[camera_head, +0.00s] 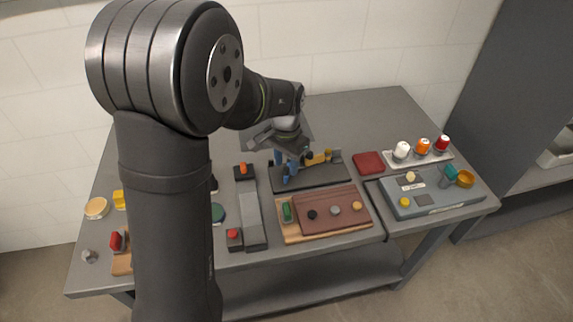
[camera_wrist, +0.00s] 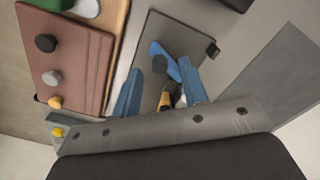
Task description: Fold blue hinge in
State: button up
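A yellow piece (camera_head: 318,158) with a dark knob is on the same plate.
A brown panel with knobs (camera_head: 330,212) lies in front of the plate. A grey slider track (camera_head: 250,215) is to the left. A dark red square (camera_head: 369,162), a rack of coloured caps (camera_head: 418,156) and a grey panel (camera_head: 430,198) are to the right.

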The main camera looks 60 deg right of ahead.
jog(key=shift+f, duration=0.65)
grip_shut()
jog(key=shift+w, duration=0.15)
jog(key=w+m, duration=0.1)
jog(key=m, duration=0.2)
jog(key=shift+w+a, duration=0.15)
jog(key=w+m, duration=0.1)
jog(key=m, duration=0.1)
jog(key=shift+w+m, duration=0.2)
jog(key=shift+m, duration=0.1)
jog(key=w+m, duration=0.1)
jog(key=m, duration=0.1)
jog(key=w+d+m, duration=0.1)
jog(key=m, duration=0.2)
jog(key=shift+w, duration=0.2)
jog(key=shift+m, duration=0.3)
